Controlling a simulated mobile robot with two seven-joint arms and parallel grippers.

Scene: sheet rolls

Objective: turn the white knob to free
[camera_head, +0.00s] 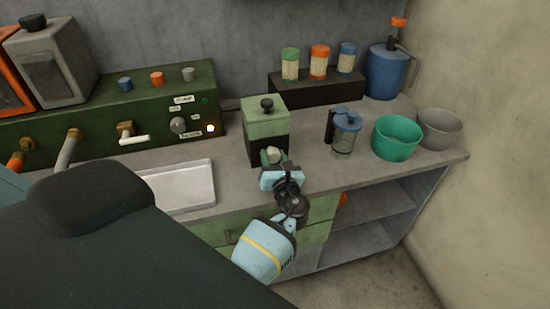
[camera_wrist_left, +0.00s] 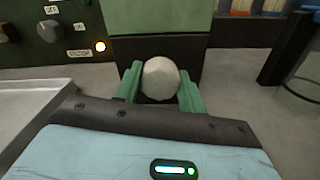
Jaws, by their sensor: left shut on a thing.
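The white knob (camera_wrist_left: 160,78) is a round pale ball at the low front of a green and black box (camera_head: 265,125) on the counter. My left gripper (camera_head: 271,156) reaches it from the front. Its two green fingers (camera_wrist_left: 160,90) stand on either side of the knob and are shut on it. In the head view the white knob (camera_head: 275,154) shows only in part between the fingers. I see no marking that tells its setting. My right gripper is not in view.
A green panel (camera_head: 60,125) with knobs, labels and taps stands left of the box. A pale tray (camera_head: 185,187) lies before it. A glass press (camera_head: 343,142), a green bowl (camera_head: 397,138) and a grey bowl (camera_head: 440,128) stand to the right. Jars (camera_head: 319,62) sit on a black shelf behind.

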